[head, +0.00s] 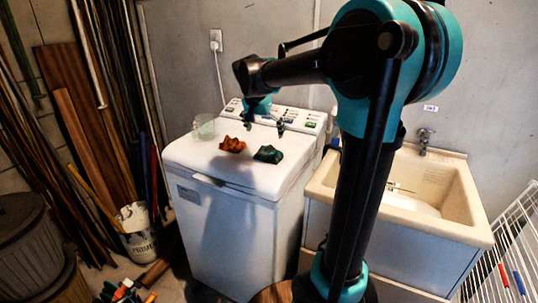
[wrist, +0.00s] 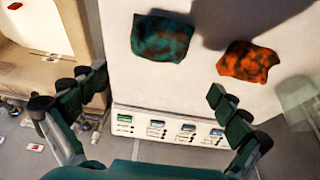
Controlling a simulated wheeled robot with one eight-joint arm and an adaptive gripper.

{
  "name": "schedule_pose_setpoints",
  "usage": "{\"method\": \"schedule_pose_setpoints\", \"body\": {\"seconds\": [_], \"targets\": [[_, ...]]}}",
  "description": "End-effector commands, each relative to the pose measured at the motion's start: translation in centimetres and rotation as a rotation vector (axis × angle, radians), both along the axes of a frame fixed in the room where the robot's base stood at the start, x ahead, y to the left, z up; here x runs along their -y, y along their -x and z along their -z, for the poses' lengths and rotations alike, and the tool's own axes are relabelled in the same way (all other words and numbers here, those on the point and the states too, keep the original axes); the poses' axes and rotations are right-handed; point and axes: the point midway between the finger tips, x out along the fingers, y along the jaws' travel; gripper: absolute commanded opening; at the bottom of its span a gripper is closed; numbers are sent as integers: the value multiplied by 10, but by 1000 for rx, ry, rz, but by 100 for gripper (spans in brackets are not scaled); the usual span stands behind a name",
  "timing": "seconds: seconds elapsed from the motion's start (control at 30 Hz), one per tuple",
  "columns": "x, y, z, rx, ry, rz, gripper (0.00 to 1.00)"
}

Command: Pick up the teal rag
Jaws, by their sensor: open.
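The teal rag (head: 268,154) lies crumpled on the white lid of the washing machine (head: 240,172), toward its right side. It also shows in the wrist view (wrist: 162,37), dark teal with brownish patches, at the top centre. My gripper (head: 264,125) is open and empty above the back part of the machine, near its control panel. In the wrist view its two fingers (wrist: 158,88) are spread wide. The rag lies beyond the fingertips, apart from them. Nothing hides the rag.
An orange rag (head: 232,145) lies just left of the teal one. A translucent greenish cup (head: 204,127) stands at the lid's back left. A beige sink (head: 440,190) with a tap is at the right. The front of the lid is clear.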

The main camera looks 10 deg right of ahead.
Motion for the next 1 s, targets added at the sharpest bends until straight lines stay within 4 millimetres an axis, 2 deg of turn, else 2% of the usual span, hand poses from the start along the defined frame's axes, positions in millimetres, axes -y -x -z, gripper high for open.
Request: {"method": "schedule_pose_setpoints", "body": {"seconds": [0.1, 0.37, 0.63, 0.77, 0.97, 1.0], "targets": [[4, -5, 16, 0, 0, 0, 100], [9, -10, 32, 0, 0, 1, 100], [18, -18, 67, 0, 0, -1, 100], [20, -20, 74, 0, 0, 0, 100], [20, -20, 74, 0, 0, -1, 100], [20, -20, 74, 0, 0, -1, 98]]}}
